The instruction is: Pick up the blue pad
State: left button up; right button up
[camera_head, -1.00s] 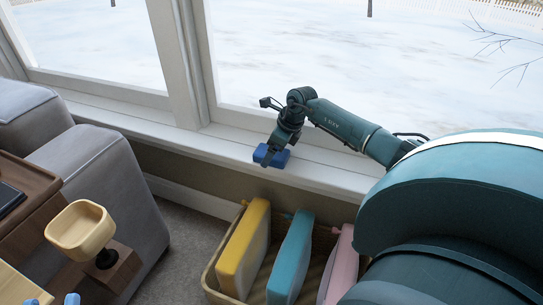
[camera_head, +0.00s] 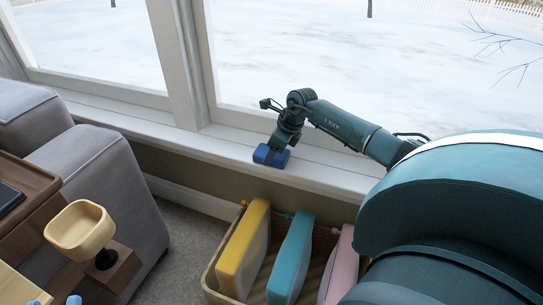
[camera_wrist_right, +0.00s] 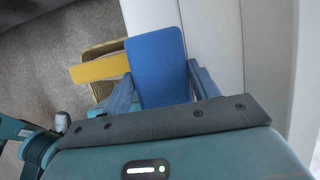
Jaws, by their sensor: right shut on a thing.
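The blue pad (camera_head: 263,155) is at the window sill in the head view, at the end of my right arm. In the right wrist view the blue pad (camera_wrist_right: 157,66) is a flat rounded rectangle between the two fingers. My right gripper (camera_head: 271,157) is shut on it, and its fingers (camera_wrist_right: 162,88) lie along both sides of the pad. I cannot tell whether the pad still touches the sill.
The white window sill (camera_head: 225,146) runs under the large windows. Below it a wicker basket (camera_head: 211,283) holds yellow (camera_head: 243,250), teal (camera_head: 290,260) and pink (camera_head: 342,268) upright items. A grey sofa (camera_head: 105,185) and a wooden table with a yellow bowl (camera_head: 79,228) are at left.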

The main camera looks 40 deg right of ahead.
jog(key=c, duration=0.4)
jog(key=shift+c, duration=0.2)
pick_arm(q)
jog(key=shift+r, duration=0.1)
pick_arm(e)
jog(key=shift+r, duration=0.1)
pick_arm(q)
jog(key=p, duration=0.3)
jog(key=shift+a+m+y+p, duration=0.3)
jog(key=shift+a+p, duration=0.05)
jog(key=shift+p, duration=0.05)
pick_arm(e)
notch_tip(320, 180, up, 10)
jog(key=shift+r, duration=0.15)
jog(key=o, duration=0.6)
jog(key=shift+c, duration=1.4)
pick_arm(q)
jog(key=shift+s, duration=0.1)
